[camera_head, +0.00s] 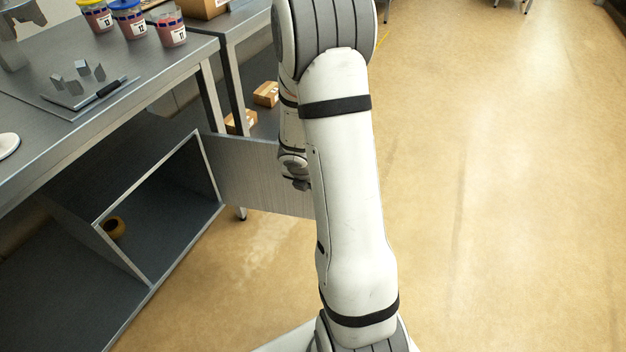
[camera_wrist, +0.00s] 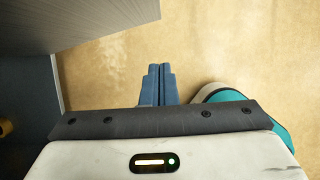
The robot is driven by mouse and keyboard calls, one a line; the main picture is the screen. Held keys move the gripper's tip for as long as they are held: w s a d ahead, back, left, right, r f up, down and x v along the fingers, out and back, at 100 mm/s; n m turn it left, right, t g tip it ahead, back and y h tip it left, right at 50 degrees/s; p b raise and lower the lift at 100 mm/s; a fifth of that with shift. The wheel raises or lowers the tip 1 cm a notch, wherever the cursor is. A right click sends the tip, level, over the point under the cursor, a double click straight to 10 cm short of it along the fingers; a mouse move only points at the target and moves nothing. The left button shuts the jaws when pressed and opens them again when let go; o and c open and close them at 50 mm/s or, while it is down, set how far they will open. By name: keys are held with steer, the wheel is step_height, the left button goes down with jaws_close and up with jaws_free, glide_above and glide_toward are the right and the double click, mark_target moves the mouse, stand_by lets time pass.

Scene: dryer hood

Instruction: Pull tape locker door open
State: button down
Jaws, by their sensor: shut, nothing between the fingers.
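The tape locker (camera_head: 128,278) is a grey box under the workbench, with its front open. Its door (camera_head: 258,175) is a grey panel swung out wide to the right, partly hidden behind my arm. A roll of tape (camera_head: 114,228) lies inside the locker. In the wrist view the door (camera_wrist: 100,22) crosses the upper left, and the tape roll (camera_wrist: 5,128) shows at the left edge. My gripper (camera_wrist: 160,70) is shut and empty, over bare floor, apart from the door. In the head view my arm hides the fingers.
The workbench (camera_head: 140,62) above the locker holds several lidded jars (camera_head: 130,20) and a dark tray (camera_head: 88,95) with small grey blocks. Cardboard boxes (camera_head: 266,94) sit on a low shelf behind the door. The floor (camera_head: 500,180) to the right is clear.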

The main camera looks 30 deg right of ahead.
steer(key=s+a+r+m+p, duration=0.2)
steer(key=s+r+m+p, duration=0.15)
steer(key=r, duration=0.55)
steer(key=s+a+r+m+p, duration=0.2)
steer(key=r+m+p, duration=0.3)
steer(key=r, duration=0.4)
steer(key=s+a+r+m+p, duration=0.2)
steer(key=s+r+m+p, duration=0.15)
steer(key=r, duration=0.55)
steer(key=s+a+r+m+y+p, duration=0.3)
steer(key=s+a+r+m+p, duration=0.3)
steer(key=s+a+r+m, duration=0.3)
step_height(320, 180, up, 4)
steer(key=s+m, duration=0.1)
steer(key=m, duration=0.4)
steer(key=shift+s+f, duration=0.2)
steer(key=shift+s, duration=0.05)
steer(key=shift+d, duration=0.1)
